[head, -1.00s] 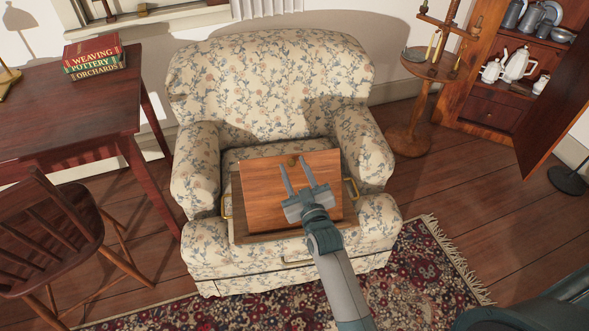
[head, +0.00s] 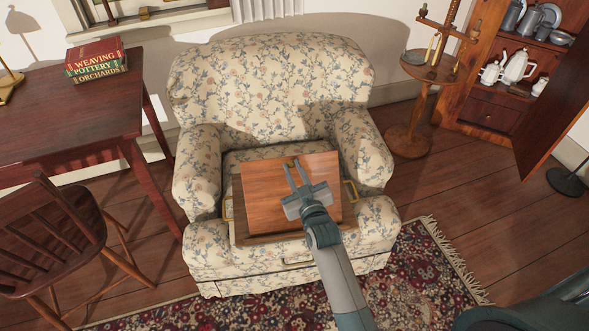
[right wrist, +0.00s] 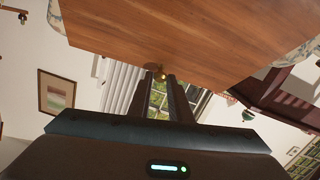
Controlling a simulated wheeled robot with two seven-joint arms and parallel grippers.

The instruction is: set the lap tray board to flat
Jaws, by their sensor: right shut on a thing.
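The lap tray sits on the seat of the floral armchair. Its reddish-brown board (head: 266,200) is tilted up over the darker tray base (head: 238,228), with its far edge raised. A brass side handle (head: 227,207) shows on the left of the tray and another on the right (head: 352,190). My right gripper (head: 292,166) reaches over the board and is shut on the small brass knob at the board's far edge. My left gripper is not in view.
The armchair (head: 270,80) has raised arms on both sides of the tray. A desk (head: 70,110) with books (head: 95,62) and a wooden chair (head: 50,230) stand at left. A candle stand (head: 408,140) and an open cupboard (head: 480,110) stand at right.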

